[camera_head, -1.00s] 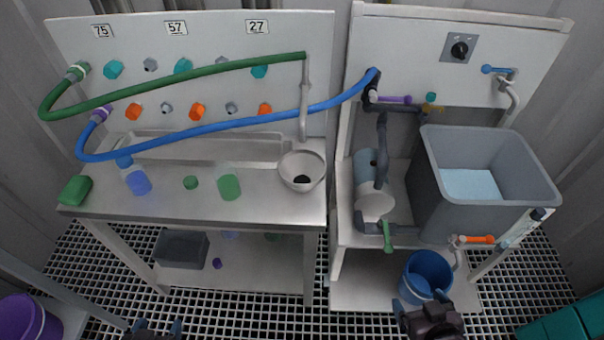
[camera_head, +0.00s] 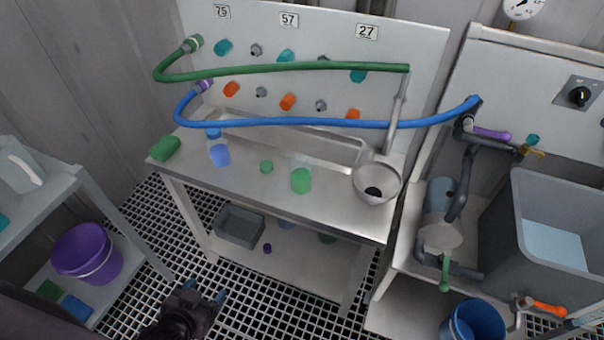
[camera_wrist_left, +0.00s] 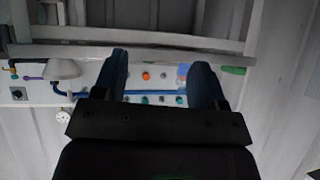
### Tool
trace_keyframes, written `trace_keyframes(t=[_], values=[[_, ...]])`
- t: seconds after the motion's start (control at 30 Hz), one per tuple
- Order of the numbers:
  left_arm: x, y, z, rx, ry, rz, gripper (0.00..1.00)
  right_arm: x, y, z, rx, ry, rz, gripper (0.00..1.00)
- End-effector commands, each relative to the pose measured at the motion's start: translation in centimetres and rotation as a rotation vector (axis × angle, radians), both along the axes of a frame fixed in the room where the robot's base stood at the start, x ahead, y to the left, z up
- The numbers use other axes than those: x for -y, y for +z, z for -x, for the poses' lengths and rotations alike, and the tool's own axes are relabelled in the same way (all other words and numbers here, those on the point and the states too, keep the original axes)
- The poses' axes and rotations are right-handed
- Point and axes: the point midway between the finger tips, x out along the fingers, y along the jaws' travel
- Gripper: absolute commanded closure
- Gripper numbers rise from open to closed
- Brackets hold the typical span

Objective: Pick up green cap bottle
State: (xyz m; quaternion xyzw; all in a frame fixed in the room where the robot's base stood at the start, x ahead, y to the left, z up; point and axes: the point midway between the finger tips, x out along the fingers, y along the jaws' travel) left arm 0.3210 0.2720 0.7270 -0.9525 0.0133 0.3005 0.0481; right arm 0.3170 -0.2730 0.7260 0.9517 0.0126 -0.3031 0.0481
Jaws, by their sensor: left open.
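I cannot tell whether the two belong together. A blue-filled container (camera_head: 220,155) with a blue top stands further left. My left gripper (camera_head: 205,291) is open and empty, low in front of the bench and well apart from the containers. In the left wrist view its two blue fingers (camera_wrist_left: 161,78) are spread, with the bench and panel upside down beyond. My right gripper is out of view.
A green block (camera_head: 165,148) lies at the bench's left end. The funnel bowl (camera_head: 377,183) is at its right. Green (camera_head: 290,70) and blue (camera_head: 320,122) hoses hang across the bench's back. A shelf with a purple bucket (camera_head: 87,253) stands at the left. Grated floor lies between.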

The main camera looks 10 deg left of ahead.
Motion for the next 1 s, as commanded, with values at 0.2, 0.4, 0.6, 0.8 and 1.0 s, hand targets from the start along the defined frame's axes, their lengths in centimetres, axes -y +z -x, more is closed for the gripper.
trace_keyframes(t=[0.2, 0.4, 0.6, 0.8, 1.0], values=[[0.0, 0.0, 0.0, 0.000, 0.000, 0.000, 0.35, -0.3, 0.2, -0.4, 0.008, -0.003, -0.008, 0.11], [0.0, 0.0, 0.0, 0.001, 0.000, 0.000, 0.35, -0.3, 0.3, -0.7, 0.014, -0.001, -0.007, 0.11], [-0.4, 0.3, -1.2, 0.030, -0.038, -0.060, 0.12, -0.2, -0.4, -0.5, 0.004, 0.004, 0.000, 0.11], [-2.1, 1.4, -7.2, 0.215, -0.296, -0.512, 0.10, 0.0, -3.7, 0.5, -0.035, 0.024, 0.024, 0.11], [-1.7, 4.2, -14.7, 0.497, -0.619, -1.184, 0.10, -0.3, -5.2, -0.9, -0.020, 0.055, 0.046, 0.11]])
